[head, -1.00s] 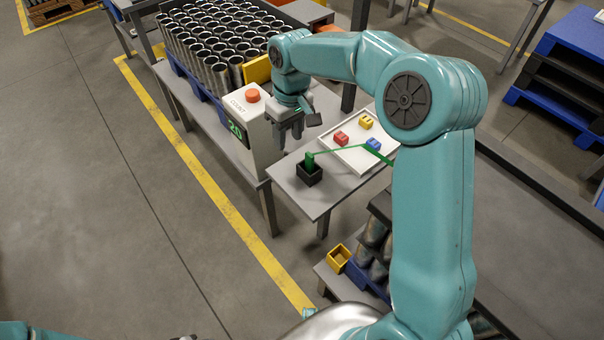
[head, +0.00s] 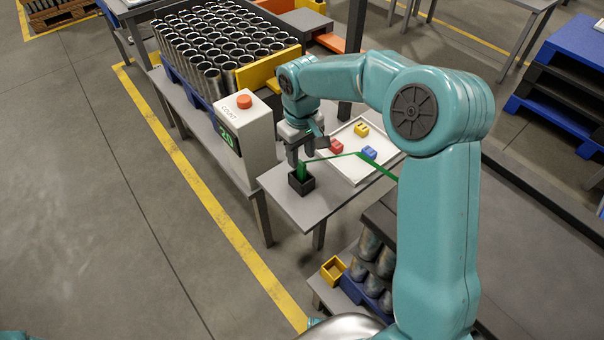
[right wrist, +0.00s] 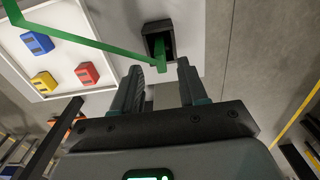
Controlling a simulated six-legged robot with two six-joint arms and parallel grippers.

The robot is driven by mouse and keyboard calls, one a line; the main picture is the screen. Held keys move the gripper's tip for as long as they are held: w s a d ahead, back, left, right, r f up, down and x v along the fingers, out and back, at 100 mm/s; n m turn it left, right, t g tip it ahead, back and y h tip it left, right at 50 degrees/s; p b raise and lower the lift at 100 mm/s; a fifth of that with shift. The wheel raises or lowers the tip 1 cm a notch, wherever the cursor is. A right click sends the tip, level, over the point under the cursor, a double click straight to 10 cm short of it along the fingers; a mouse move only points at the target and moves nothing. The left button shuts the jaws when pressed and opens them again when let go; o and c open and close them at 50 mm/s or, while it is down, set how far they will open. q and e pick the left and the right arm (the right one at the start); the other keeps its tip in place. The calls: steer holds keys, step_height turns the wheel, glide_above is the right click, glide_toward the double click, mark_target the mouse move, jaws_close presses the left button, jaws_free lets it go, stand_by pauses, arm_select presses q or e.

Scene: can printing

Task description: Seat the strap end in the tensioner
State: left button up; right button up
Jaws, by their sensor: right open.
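A green strap (head: 341,156) runs from the right over a white tray to a black open-topped box (head: 302,184), which looks like the tensioner. The strap's upright green end (head: 302,171) rises at the box; how deep it sits is unclear. My right gripper (head: 307,158) is open just above and behind the box in the head view. In the right wrist view, the open fingers (right wrist: 160,72) point toward the box (right wrist: 151,31), with the green strap end (right wrist: 164,63) between or just beyond their tips. Contact cannot be told. My left gripper is out of view.
The white tray (head: 355,176) holds red (head: 336,147), yellow (head: 361,129) and blue (head: 369,152) blocks on the small grey table (head: 318,213). A counter box with a red button (head: 244,102) stands close on the left. A crate of cans (head: 213,95) is behind it.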

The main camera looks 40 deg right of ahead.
mark_target(301, 163)
step_height(301, 163, down, 4)
steer(key=shift+s+r, duration=0.15)
steer(key=shift+r, duration=0.05)
steer(key=shift+a, duration=0.1)
jaws_close()
